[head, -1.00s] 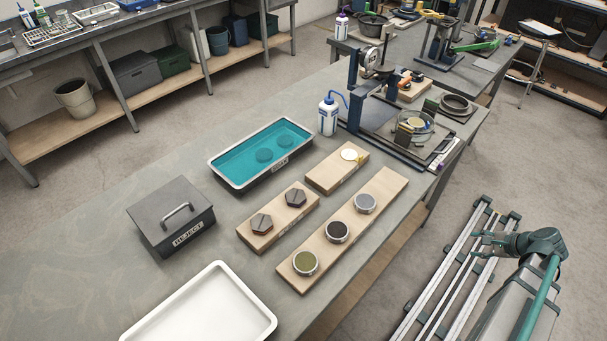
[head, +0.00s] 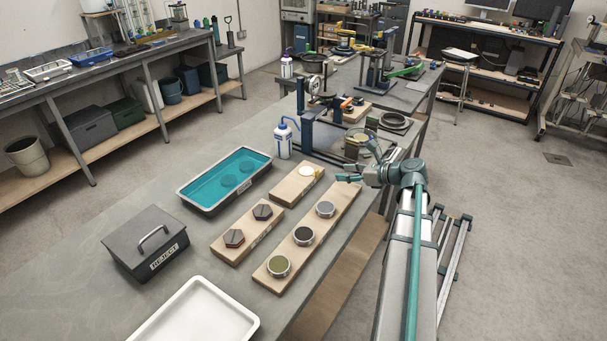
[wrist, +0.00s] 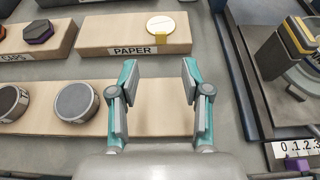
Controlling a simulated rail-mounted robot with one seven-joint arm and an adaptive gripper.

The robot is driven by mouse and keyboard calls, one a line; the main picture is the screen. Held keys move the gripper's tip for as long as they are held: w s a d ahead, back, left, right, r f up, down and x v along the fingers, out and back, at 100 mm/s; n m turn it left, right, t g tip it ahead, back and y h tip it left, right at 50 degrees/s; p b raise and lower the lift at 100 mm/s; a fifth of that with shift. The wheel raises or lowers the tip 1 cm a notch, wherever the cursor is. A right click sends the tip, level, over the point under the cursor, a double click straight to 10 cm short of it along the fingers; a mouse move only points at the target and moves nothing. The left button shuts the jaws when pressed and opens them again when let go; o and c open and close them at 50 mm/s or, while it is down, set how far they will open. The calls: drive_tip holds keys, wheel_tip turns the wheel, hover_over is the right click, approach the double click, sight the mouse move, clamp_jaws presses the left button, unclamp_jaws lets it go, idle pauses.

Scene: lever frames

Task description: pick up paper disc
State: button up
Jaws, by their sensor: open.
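The paper disc (head: 306,171) is a thin pale round piece on a short wooden block marked PAPER (wrist: 100,37). In the wrist view the disc (wrist: 161,24) lies flat near the block's right end, with a small yellow tab at its near edge. My gripper (wrist: 156,72) is open and empty. In the wrist view its fingers point toward the PAPER block, with the disc beyond the gap between them. In the head view my gripper (head: 346,171) is to the right of the disc, near the table's right edge.
A long wooden block (head: 338,210) with several round metal cups lies nearest my arm. Left of the PAPER block is one with dark hexagonal pieces (head: 262,212). A teal bath (head: 212,182), a wash bottle (head: 283,140) and a lever press (head: 308,115) stand nearby.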

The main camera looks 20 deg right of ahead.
sight(318, 171)
drive_tip(key=p+x, duration=0.1)
drive_tip(key=x, duration=0.4)
drive_tip(key=shift+w+a, duration=0.15)
drive_tip(key=shift+w, duration=0.1)
drive_tip(key=p+x, duration=0.1)
drive_tip(key=x, duration=0.3)
drive_tip(key=shift+w+p, duration=0.2)
drive_tip(key=shift+p, duration=0.15)
drive_tip(key=shift+w+a+f, duration=0.25)
drive_tip(key=shift+w, duration=0.05)
drive_tip(key=shift+c, duration=0.3)
drive_tip(key=c, duration=0.8)
